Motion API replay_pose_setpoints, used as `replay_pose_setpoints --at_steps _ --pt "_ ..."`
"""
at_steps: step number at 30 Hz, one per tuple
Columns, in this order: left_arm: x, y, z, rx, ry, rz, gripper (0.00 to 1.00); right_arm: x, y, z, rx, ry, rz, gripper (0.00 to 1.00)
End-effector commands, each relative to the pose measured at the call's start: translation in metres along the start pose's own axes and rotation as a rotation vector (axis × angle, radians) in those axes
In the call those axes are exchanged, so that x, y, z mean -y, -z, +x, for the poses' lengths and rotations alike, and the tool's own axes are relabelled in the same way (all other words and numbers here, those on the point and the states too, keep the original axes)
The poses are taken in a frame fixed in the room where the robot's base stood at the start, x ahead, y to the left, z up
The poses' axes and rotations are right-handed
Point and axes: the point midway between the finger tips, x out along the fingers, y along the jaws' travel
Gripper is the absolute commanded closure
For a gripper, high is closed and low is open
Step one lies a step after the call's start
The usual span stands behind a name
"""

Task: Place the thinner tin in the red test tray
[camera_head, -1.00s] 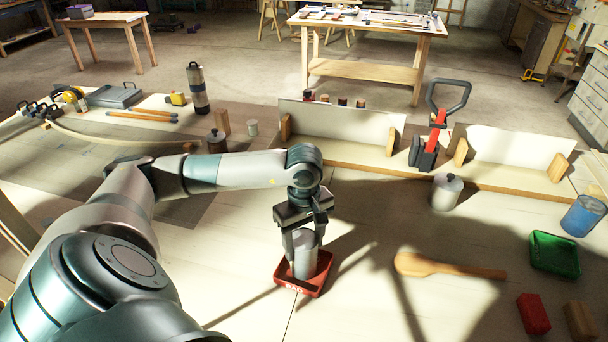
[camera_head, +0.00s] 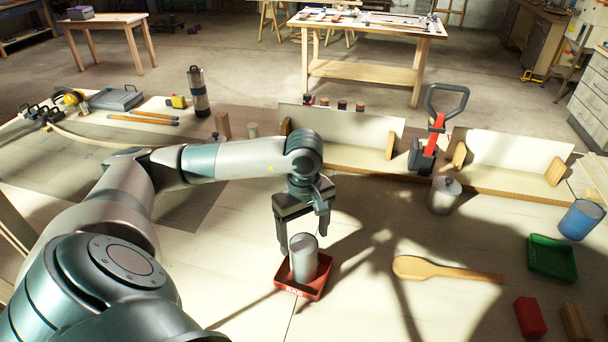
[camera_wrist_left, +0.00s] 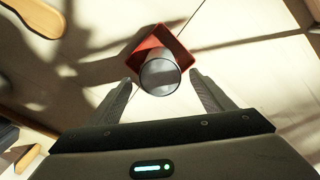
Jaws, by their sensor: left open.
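A grey cylindrical tin (camera_head: 303,262) stands upright in the red test tray (camera_head: 315,288) on the table. In the left wrist view the tin's round top (camera_wrist_left: 160,75) shows inside the red tray (camera_wrist_left: 172,40). My left gripper (camera_head: 304,238) is open above the tin, with its fingers apart on either side and clear of it. A second grey tin (camera_head: 444,196), with a knob on its lid, stands farther back to the right. My right gripper is not in view.
A wooden spoon (camera_head: 440,270) lies right of the red tray. A green tray (camera_head: 552,258), a blue cup (camera_head: 582,219) and a red block (camera_head: 530,318) are at the right. White panels with wooden supports (camera_head: 345,135) stand behind.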

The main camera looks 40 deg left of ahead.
Motion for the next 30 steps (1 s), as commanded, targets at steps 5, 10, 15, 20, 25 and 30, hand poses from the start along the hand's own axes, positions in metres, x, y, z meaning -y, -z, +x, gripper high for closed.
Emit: replay_pose_setpoints --at_steps 5,10,15,20,25,30 --pt "-0.001 0.0 -0.038 -0.001 -0.002 0.001 0.26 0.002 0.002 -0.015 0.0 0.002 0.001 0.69" --pt "0.0 0.0 -0.061 0.0 -0.001 0.001 0.26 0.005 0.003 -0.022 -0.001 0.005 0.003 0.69" --pt "0.0 0.0 -0.072 -0.001 0.0 0.0 0.26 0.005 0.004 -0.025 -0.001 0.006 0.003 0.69" --pt "0.0 0.0 -0.073 -0.001 0.001 0.0 0.26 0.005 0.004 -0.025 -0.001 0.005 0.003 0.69" --pt "0.0 0.0 -0.073 0.0 0.001 0.0 0.26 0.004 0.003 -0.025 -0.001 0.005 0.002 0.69" --pt "0.0 0.0 -0.073 0.0 0.001 0.0 0.26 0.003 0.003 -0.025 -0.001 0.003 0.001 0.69"
